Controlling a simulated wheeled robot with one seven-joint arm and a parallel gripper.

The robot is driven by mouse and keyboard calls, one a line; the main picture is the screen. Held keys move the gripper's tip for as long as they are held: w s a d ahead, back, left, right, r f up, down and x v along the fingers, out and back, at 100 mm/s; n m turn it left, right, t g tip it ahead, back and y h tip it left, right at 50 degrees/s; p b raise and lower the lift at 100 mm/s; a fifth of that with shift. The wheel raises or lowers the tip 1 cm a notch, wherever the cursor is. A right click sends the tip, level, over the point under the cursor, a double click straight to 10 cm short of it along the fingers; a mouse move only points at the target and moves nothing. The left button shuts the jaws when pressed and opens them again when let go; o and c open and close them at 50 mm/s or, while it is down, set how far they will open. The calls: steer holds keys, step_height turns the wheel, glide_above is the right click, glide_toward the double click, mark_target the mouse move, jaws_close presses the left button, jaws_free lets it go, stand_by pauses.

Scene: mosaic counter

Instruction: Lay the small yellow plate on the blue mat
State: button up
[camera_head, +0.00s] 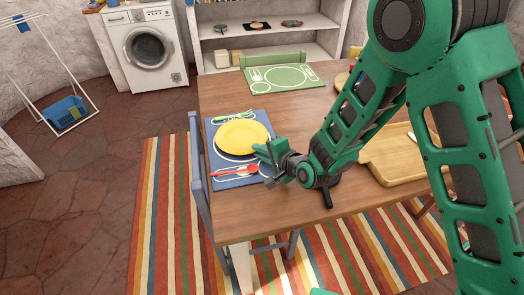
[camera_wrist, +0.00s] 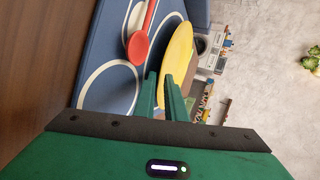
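The small yellow plate (camera_head: 241,136) is over the blue mat (camera_head: 214,133) on the wooden table. In the wrist view the yellow plate (camera_wrist: 178,58) shows as a narrow oval and seems raised off the blue mat (camera_wrist: 103,45). My gripper (camera_head: 264,150) is at the plate's near right edge. In the wrist view the fingers of my gripper (camera_wrist: 160,84) stand on either side of the plate's rim and appear shut on it. A white ring outline shows on the mat, partly hidden by the plate in the head view.
A red spoon (camera_head: 236,171) lies on the mat's near side and a green fork (camera_head: 233,116) on its far side. A green mat (camera_head: 290,86) lies at the table's far end. A wooden tray (camera_head: 385,168) is right of my gripper. A blue chair (camera_head: 197,165) stands at the left edge.

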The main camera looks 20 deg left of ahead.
steer(key=shift+r, duration=0.1)
steer(key=v, duration=1.2)
